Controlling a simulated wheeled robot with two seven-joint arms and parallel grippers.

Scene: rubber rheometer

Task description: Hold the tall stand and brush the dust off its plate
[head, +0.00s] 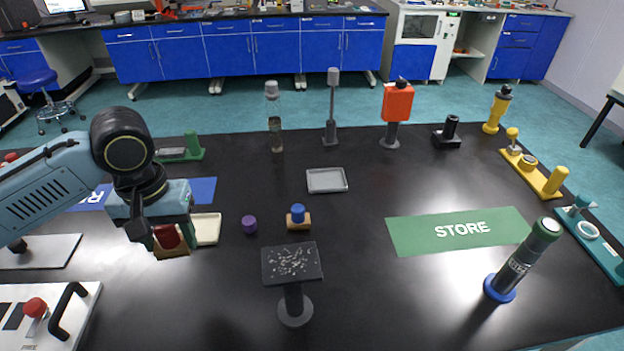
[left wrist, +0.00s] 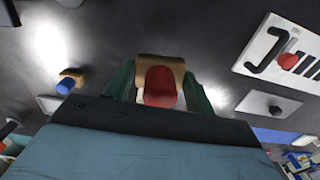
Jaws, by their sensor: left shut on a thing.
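The tall stand (head: 294,306) has a round dark base, a short column and a square dark plate (head: 291,263) on top. Pale flecks of dust lie scattered over the middle of the plate. My left gripper (head: 168,238) is left of the stand and apart from it, shut on a red-knobbed brush with a tan block (head: 172,253). In the left wrist view the red knob (left wrist: 160,86) sits between the green fingers. The underside of the tan block is hidden. A similar blue-knobbed block (head: 298,216) stands behind the plate. My right gripper is not in view.
A purple knob (head: 249,224) and a grey tray (head: 327,180) lie behind the stand. A green STORE mat (head: 458,232) is at right, with a dark cylinder (head: 515,262) beside it. A white panel with a red button (head: 36,307) is front left.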

